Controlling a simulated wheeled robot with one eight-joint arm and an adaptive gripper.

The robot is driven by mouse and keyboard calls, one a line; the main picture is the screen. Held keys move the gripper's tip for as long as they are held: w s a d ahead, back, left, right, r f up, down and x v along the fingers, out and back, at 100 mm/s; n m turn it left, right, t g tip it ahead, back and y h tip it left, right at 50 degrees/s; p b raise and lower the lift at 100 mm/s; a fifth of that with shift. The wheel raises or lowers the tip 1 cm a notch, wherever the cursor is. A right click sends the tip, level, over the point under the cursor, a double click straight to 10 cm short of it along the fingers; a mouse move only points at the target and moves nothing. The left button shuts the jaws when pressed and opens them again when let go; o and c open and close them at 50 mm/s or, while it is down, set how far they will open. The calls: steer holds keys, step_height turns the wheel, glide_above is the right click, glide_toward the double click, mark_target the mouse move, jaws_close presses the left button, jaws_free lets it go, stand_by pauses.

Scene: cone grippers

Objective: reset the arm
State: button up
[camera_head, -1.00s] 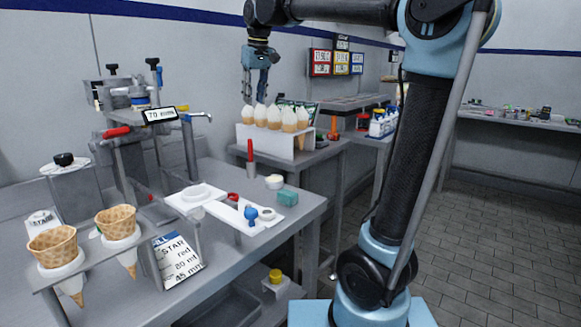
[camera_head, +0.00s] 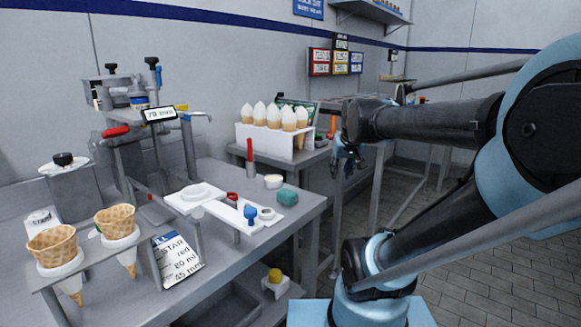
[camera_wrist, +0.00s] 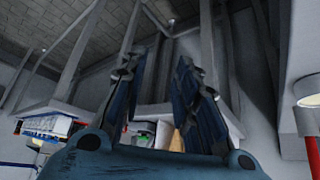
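My gripper (camera_head: 346,165) hangs at the end of my arm, right of the white cone rack, in the head view. My arm is bent low to the right, with its forearm nearly level. In the wrist view two dark blue fingers of my gripper (camera_wrist: 159,65) stand apart with nothing held between them, so it is open. The white rack (camera_head: 262,143) holds several cones topped with white ice cream (camera_head: 274,115) and stands left of my gripper, apart from it.
The front counter (camera_head: 285,225) carries a dispenser machine (camera_head: 125,125), a teal sponge (camera_head: 287,197) and a holder with two empty waffle cones (camera_head: 52,247). An order card (camera_head: 177,262) leans at its front. Tiled floor (camera_head: 490,270) lies open at the right.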

steer(key=s+d+f+g, duration=0.2)
steer(key=s+f+g, duration=0.2)
steer(key=s+f, duration=1)
steer(key=s, duration=0.3)
steer(key=shift+s+d+f+m, duration=0.25)
steer(key=shift+f+m, duration=0.05)
steer(key=shift+f, duration=0.05)
steer(key=shift+s, duration=0.1)
